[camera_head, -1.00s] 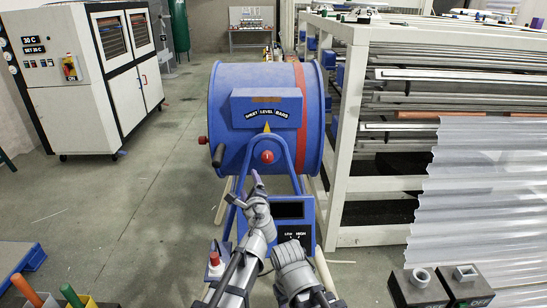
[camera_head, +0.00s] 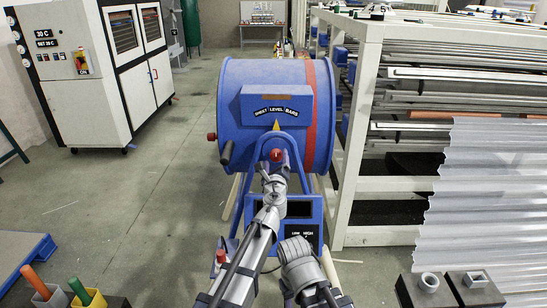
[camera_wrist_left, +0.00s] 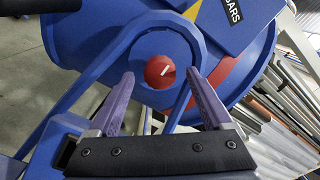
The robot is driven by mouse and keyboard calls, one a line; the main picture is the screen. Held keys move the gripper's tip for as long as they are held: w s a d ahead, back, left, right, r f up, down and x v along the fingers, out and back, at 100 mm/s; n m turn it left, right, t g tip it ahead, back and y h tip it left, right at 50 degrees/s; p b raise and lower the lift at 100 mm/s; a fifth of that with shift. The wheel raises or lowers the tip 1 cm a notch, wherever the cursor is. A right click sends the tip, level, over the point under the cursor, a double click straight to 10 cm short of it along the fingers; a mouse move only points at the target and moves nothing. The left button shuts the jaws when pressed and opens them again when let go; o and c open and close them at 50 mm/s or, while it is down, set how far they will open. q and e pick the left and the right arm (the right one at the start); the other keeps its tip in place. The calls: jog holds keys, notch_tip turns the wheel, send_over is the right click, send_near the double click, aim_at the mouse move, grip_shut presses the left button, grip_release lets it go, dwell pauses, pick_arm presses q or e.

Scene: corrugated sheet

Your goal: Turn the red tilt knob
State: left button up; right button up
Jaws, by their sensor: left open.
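The red tilt knob (camera_head: 276,155) sits at the pivot of the blue drum (camera_head: 262,120), below the yellow triangle. In the left wrist view the knob (camera_wrist_left: 160,71) is a round red disc with a white mark pointing up and right. My left gripper (camera_head: 275,165) is just in front of the knob and overlaps its lower part. In the wrist view my left gripper (camera_wrist_left: 159,78) is open, with its purple fingers apart on either side of the knob and no visible contact. My right arm shows at the bottom, but its gripper is not visible.
A dark handle (camera_head: 227,152) and another red knob (camera_head: 211,136) stick out at the drum's left. A white rack (camera_head: 362,130) stands close on the right. A white cabinet (camera_head: 115,70) stands at the left. Open floor lies between cabinet and drum.

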pick_arm(q)
jog(key=shift+w, duration=1.05)
grip_shut()
